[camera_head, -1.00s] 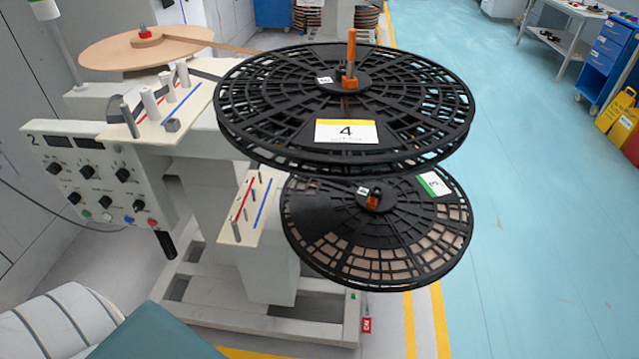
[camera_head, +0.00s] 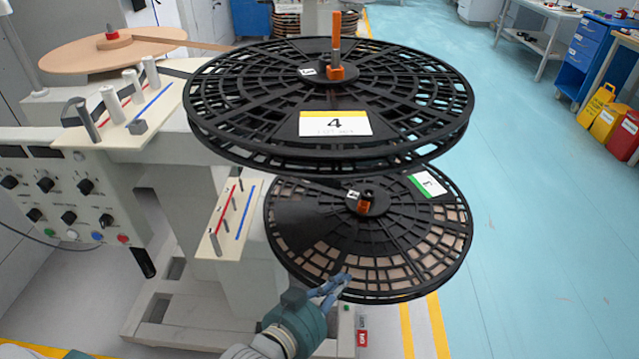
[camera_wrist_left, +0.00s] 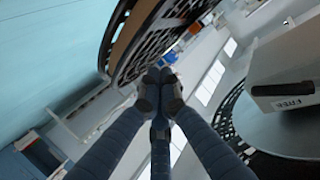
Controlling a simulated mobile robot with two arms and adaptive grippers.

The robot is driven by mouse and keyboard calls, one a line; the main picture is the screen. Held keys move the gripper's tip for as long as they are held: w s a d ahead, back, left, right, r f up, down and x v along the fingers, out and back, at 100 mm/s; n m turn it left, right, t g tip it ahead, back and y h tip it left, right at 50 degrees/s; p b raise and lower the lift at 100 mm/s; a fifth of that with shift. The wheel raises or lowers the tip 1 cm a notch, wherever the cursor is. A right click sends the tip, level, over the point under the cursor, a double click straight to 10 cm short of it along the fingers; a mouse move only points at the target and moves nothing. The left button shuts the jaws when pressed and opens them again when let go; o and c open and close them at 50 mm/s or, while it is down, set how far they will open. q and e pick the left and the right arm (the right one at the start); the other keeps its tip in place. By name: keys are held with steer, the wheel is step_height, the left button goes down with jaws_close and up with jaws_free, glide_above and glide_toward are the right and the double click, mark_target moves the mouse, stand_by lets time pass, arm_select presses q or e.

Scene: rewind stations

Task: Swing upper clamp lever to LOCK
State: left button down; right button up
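The upper clamp lever (camera_head: 335,59) is an orange lever standing upright on the hub of the upper black reel (camera_head: 270,105). This reel carries a yellow-edged label reading 4. A small white tag sits on the hub beside the lever; its text is too small to read. My left gripper (camera_head: 336,286) is low, at the front edge of the lower black reel (camera_head: 300,245), well below the lever. In the left wrist view its blue-grey fingers (camera_wrist_left: 160,86) are drawn together with nothing visible between them. My right gripper is not in view.
The lower reel has its own orange hub clamp (camera_head: 364,206). Guide posts stand on a white plate (camera_head: 110,130) left of the upper reel, above a control panel (camera_head: 60,190). A tan disc (camera_head: 75,55) lies behind. The blue floor (camera_head: 540,230) at right is clear.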

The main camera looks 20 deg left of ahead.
arm_select(q)
steer(key=a+r+n+t+y, duration=0.1)
steer(key=a+r+t+y, duration=0.1)
steer(key=r+t, duration=0.3)
steer(key=w+a+r+n+t+y, duration=0.1)
steer(key=a+r+t+y, duration=0.2)
steer(key=r, duration=0.8)
steer(key=shift+n+t+y, duration=0.3)
steer(key=shift+t+y, duration=0.2)
steer(key=shift+t, duration=0.5)
steer(key=d+p+x, duration=0.1)
steer(key=p+x, duration=0.2)
steer(key=x, duration=0.7)
steer(key=shift+w+a+f, duration=0.1)
steer(key=shift+a+f, duration=0.3)
steer(key=shift+f, duration=0.25)
steer(key=shift+w+a+f, duration=0.1)
steer(key=shift+a+f, duration=0.3)
steer(key=shift+f, duration=0.3)
steer(key=shift+w+a+f, duration=0.1)
steer(key=shift+a+f, duration=0.3)
steer(key=shift+f, duration=0.25)
